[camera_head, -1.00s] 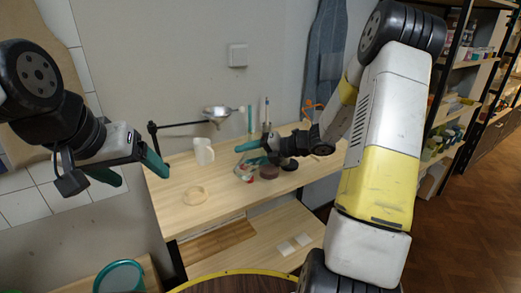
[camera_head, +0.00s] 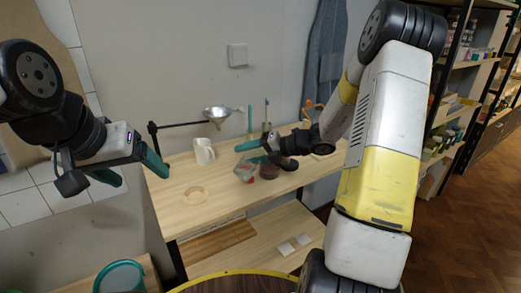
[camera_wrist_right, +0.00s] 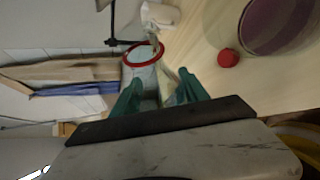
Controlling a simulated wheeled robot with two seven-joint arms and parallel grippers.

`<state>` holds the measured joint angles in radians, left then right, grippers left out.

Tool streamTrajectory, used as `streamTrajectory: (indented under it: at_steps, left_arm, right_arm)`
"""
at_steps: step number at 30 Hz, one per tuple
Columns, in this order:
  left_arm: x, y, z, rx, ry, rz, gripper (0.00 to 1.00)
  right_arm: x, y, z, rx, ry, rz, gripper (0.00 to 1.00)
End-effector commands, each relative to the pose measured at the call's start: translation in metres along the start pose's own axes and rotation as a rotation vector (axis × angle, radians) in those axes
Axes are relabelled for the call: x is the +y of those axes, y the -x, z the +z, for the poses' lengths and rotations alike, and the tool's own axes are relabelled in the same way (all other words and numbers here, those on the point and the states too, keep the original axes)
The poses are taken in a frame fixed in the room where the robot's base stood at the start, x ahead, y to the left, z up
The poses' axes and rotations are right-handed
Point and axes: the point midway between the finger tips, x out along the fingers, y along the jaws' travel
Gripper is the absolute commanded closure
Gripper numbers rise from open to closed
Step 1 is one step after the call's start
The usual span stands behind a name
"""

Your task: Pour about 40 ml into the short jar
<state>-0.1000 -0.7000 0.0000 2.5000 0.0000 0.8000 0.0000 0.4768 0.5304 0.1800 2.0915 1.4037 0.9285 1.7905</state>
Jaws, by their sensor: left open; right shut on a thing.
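My right gripper (camera_head: 252,154) is shut on a clear container with a red rim (camera_wrist_right: 130,58), held over the table. The container also shows in the head view (camera_head: 244,172), where it looks tilted. Its contents cannot be made out. A dark maroon round vessel (camera_head: 269,173) stands beside it and shows in the right wrist view (camera_wrist_right: 278,22). A small black round thing (camera_head: 290,164) is to its right. I cannot tell which vessel is the short jar. My left gripper (camera_head: 136,175) is open and empty, left of the table.
A red ball (camera_wrist_right: 228,58) lies near the maroon vessel.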

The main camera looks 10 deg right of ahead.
Motion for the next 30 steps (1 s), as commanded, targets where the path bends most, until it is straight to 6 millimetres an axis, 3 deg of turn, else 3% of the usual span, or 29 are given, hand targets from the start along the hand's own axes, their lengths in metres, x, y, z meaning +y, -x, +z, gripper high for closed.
streamTrajectory:
  at_steps: [23,30]
  left_arm:
    - [0.0,0.0,0.0,0.0,0.0,0.0,0.22]
    - [0.0,0.0,0.0,0.0,0.0,0.0,0.22]
  right_arm:
    - [0.0004,0.0001,0.0002,0.0,0.001,0.0,0.98]
    - [0.0034,0.0032,0.0054,-0.022,0.08,-0.034,0.98]
